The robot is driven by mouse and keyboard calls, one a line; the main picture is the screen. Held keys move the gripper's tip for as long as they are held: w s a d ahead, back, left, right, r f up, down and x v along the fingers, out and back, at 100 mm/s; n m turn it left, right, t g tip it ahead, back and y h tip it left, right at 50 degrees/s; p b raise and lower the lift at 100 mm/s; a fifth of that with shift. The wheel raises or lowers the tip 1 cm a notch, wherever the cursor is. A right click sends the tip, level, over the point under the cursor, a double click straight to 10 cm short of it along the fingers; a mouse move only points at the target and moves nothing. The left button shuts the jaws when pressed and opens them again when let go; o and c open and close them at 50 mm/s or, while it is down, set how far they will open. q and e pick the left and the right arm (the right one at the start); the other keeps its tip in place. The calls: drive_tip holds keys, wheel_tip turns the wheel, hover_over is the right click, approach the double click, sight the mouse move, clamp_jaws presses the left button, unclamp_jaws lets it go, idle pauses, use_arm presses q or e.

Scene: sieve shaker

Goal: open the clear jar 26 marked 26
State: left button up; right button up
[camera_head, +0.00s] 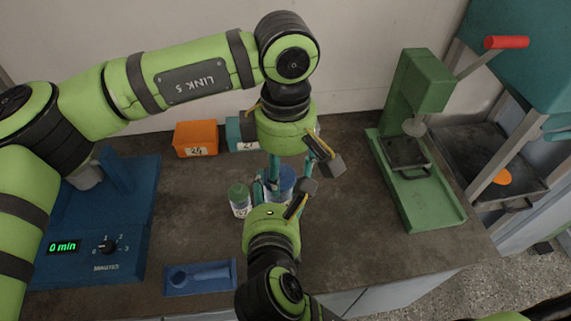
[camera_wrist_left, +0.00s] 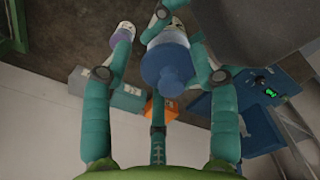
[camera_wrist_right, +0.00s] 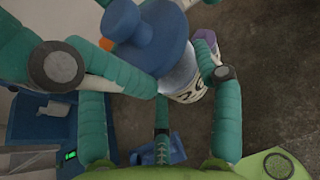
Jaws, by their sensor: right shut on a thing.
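The clear jar 26 (camera_wrist_right: 184,84) has a blue lid (camera_wrist_right: 150,35) with a round knob, seated on it in the right wrist view. The lid also shows in the head view (camera_head: 286,180) and the left wrist view (camera_wrist_left: 166,68). My right gripper (camera_head: 280,192) comes from the front and is shut on the jar's body, below the lid. My left gripper (camera_head: 298,172) comes from behind and above, with its fingers spread on either side of the lid and room between. The fingers hide much of the jar in the head view.
A jar with a green lid (camera_head: 238,197) stands close to the left. An orange bin (camera_head: 196,138) is behind, a blue timer machine (camera_head: 100,225) at left, a blue tray (camera_head: 200,278) in front, and a green press (camera_head: 420,140) at right.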

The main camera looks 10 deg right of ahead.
sight(285, 170)
use_arm(q)
drive_tip(key=shift+r, duration=0.2)
use_arm(e)
drive_tip(key=shift+r, duration=0.1)
idle(0.4)
use_arm(q)
drive_tip(key=shift+r, duration=0.95)
drive_tip(key=shift+r, duration=0.1)
